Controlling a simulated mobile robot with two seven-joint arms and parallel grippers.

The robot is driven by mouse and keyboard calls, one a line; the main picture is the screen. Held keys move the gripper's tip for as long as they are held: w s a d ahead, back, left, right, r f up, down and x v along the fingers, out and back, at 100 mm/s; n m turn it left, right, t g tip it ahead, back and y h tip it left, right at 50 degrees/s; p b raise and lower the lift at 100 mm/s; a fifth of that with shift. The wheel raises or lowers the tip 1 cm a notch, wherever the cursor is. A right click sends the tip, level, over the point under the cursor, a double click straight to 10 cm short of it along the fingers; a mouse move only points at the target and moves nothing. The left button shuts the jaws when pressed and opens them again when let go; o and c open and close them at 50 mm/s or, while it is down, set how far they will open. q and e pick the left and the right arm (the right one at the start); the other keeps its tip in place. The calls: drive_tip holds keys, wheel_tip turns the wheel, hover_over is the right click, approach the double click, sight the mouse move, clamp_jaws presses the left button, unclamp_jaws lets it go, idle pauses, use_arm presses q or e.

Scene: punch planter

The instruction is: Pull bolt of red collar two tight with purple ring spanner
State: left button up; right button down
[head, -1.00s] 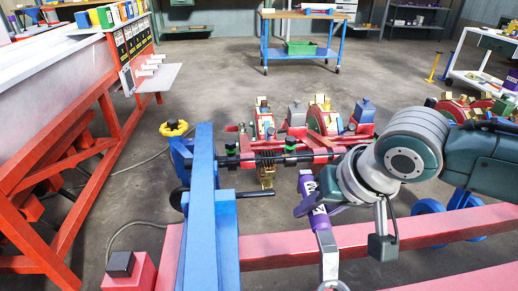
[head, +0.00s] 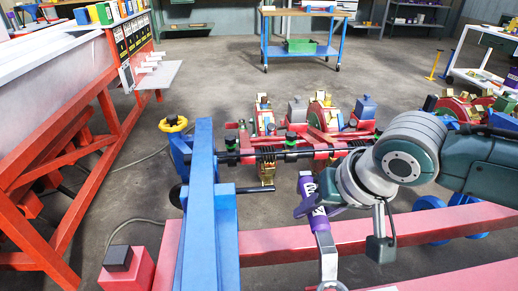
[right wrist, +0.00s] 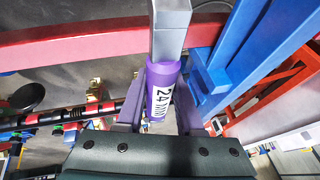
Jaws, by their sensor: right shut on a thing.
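The purple ring spanner (head: 306,184) has a purple grip with a white label and a steel shank. It slants toward the bottom of the head view, where its ring end is cut by the edge. My right gripper (head: 312,203) is shut around the purple grip. The right wrist view shows the "24 mm" label on the spanner (right wrist: 162,92) between the fingers (right wrist: 160,118). Red collar-like parts (head: 320,154) sit on the black shaft beyond the gripper, apart from the spanner. I cannot tell which is collar two, and its bolt is not clear. My left gripper is not in view.
A blue beam (head: 205,215) stands left of the spanner. A pink-red frame beam (head: 275,247) crosses below the gripper. Planter units with gold and red parts (head: 325,115) stand behind the shaft. Open floor lies beyond, before a blue workbench (head: 302,50).

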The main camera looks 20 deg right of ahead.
drive_tip(key=shift+f+b, duration=0.9)
drive_tip(key=shift+f, duration=0.45)
drive_tip(key=shift+s+d+r+p, duration=0.15)
drive_tip(key=shift+d+p, duration=0.1)
drive_tip(key=shift+p, duration=0.25)
drive_tip(key=shift+s+d+m+h+p, duration=0.2)
drive_tip(key=shift+d+m+h+p, duration=0.2)
drive_tip(key=shift+d+m+p, duration=0.35)
drive_tip(key=s+d+m+h+p, duration=0.3)
drive_tip(key=s+d+m+p, duration=0.2)
drive_tip(key=m, duration=0.3)
drive_tip(key=shift+s+d+g+h+p, duration=0.35)
drive_tip(key=shift+d+p, duration=0.1)
drive_tip(key=shift+p, duration=0.15)
